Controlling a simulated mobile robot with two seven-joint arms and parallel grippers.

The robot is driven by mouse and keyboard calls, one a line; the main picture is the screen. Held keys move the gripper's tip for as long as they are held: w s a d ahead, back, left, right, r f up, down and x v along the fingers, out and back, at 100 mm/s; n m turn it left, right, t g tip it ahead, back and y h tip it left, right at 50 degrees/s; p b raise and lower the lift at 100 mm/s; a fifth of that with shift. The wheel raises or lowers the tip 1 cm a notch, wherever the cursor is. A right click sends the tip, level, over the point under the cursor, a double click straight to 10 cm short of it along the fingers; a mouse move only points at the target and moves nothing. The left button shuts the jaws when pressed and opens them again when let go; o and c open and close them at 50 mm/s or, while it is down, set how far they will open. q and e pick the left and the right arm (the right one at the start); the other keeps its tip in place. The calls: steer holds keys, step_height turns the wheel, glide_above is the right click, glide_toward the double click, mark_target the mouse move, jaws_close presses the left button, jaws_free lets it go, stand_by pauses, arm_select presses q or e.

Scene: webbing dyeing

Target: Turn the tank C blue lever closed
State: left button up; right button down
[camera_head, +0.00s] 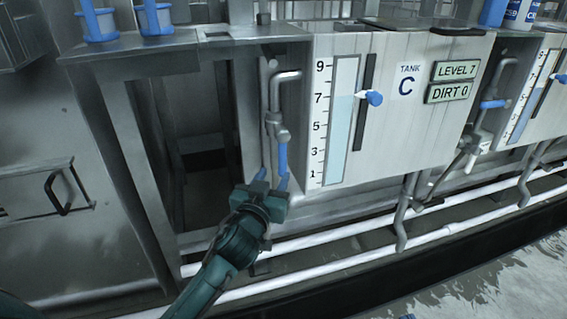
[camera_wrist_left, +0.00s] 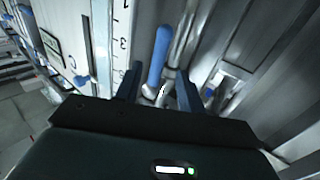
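The tank C panel (camera_head: 422,135) carries a level gauge from 1 to 9, and its signs read LEVEL 7 and DIRT 0. The blue lever (camera_head: 283,157) hangs down from the grey pipe valve (camera_head: 277,130) left of the gauge. My left gripper (camera_head: 271,181) is at the lever's lower end, its fingers pointing up. In the left wrist view, the blue lever (camera_wrist_left: 158,55) shows between and beyond the two spread fingers (camera_wrist_left: 158,88). The gripper is open, and I see no contact with the lever. My right gripper is not in view.
A blue-tipped gauge pointer (camera_head: 373,98) sits on the tank C front. Another tank with a blue lever (camera_head: 493,104) stands to the right. White pipes (camera_head: 330,232) run low along the front. A steel cabinet with a handle (camera_head: 66,193) is at left. An open recess (camera_head: 207,185) lies left of the valve.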

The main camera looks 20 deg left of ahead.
mark_target(281, 163)
arm_select(q)
steer(key=w+b, duration=0.1)
steer(key=w, duration=0.6)
steer(key=shift+w, duration=0.4)
steer(key=shift+c, duration=0.2)
jaws_close()
